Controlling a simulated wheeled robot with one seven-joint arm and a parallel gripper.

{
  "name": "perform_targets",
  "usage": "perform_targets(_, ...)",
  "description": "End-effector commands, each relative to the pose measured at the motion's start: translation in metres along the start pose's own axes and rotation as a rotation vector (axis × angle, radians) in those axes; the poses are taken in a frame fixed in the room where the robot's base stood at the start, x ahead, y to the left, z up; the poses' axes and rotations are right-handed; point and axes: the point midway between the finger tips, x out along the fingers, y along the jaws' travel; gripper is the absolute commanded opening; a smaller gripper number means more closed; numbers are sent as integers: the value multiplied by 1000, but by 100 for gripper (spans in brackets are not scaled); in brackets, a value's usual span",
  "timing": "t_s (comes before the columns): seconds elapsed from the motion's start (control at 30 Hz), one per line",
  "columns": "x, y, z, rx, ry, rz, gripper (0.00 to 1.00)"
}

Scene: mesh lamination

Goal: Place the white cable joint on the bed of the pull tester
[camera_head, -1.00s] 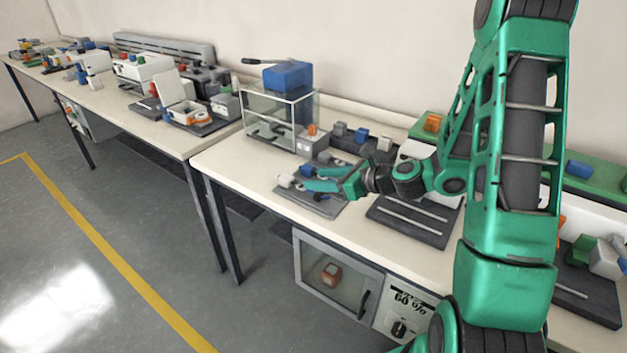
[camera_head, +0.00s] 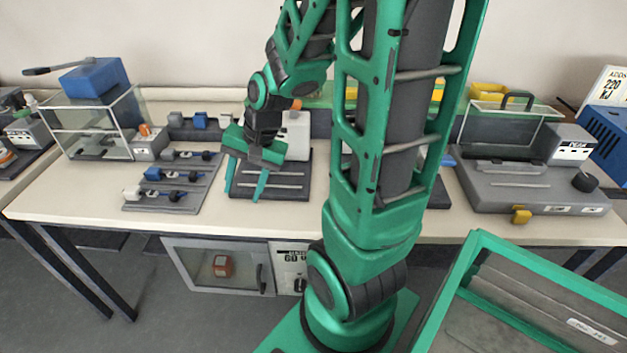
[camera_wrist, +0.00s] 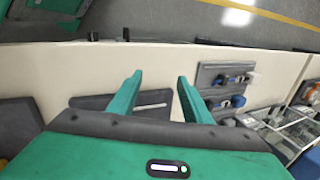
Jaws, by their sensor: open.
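The white cable joint (camera_head: 132,193) lies at the front left of a grey rack (camera_head: 185,205) in the head view, with a blue joint and a grey joint behind it. It also seems to show as a white end on the rack in the wrist view (camera_wrist: 252,77). My gripper (camera_head: 246,190) is open, to the right of the rack, with its fingers pointing down above a dark flat bed (camera_head: 285,188) with light rails.
A clear-walled box (camera_head: 95,128) and a blue lever machine (camera_head: 95,78) stand left of the rack. A grey machine (camera_head: 530,190) stands at the right. A green-framed case (camera_head: 465,262) is in the foreground. The table's front strip (camera_head: 90,205) is clear.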

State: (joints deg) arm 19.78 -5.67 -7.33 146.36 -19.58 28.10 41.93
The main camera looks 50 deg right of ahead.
Motion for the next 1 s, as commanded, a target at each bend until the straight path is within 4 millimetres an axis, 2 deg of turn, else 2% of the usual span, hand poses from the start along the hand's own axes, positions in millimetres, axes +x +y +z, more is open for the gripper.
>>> perform_targets(0.03,-16,14,1,-70,22,44,45)
perform_targets(0.2,-68,74,11,-272,28,209,45)
perform_targets(0.3,-93,104,21,-353,5,274,45)
perform_targets(0.43,-116,130,35,-419,-33,319,45)
perform_targets(0.5,-122,138,40,-438,-48,330,42)
perform_targets(0.6,-127,143,44,-452,-60,338,19)
perform_targets(1.0,-127,144,44,-453,-63,340,19)
